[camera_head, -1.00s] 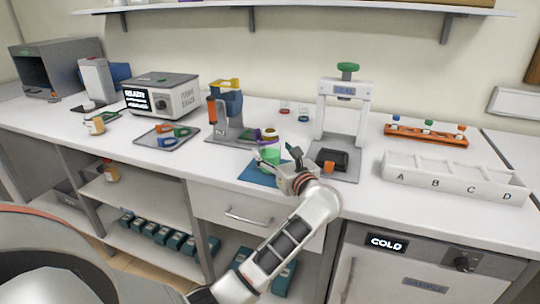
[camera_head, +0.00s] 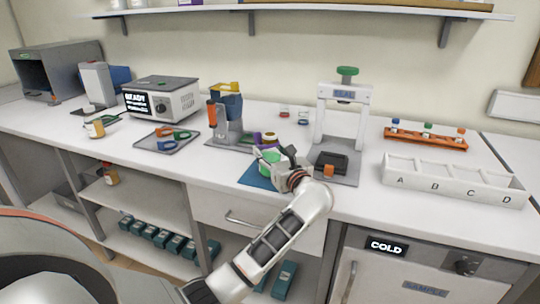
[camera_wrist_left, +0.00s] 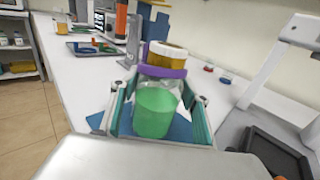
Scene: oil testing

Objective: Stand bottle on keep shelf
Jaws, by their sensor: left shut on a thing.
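My left gripper (camera_head: 272,156) is shut on a clear bottle with green contents (camera_wrist_left: 155,110), which stands upright over a blue mat (camera_head: 257,175) near the counter's front edge. In the left wrist view, the gripper's fingers (camera_wrist_left: 158,112) flank the bottle on both sides. A purple ring or lid (camera_wrist_left: 165,71) and an amber jar with a white top (camera_wrist_left: 167,56) show just above and behind it; I cannot tell whether the purple part touches the bottle. An open lower shelf (camera_head: 140,200) under the counter holds an amber bottle (camera_head: 111,176). My right gripper is not in view.
A press (camera_head: 343,120) with a dark block stands right of the gripper, and a blue and orange instrument (camera_head: 228,115) stands behind left. A tray with tools (camera_head: 167,139), a white lettered rack (camera_head: 455,180) and an orange vial rack (camera_head: 426,136) are on the counter. A wall shelf (camera_head: 300,13) runs above.

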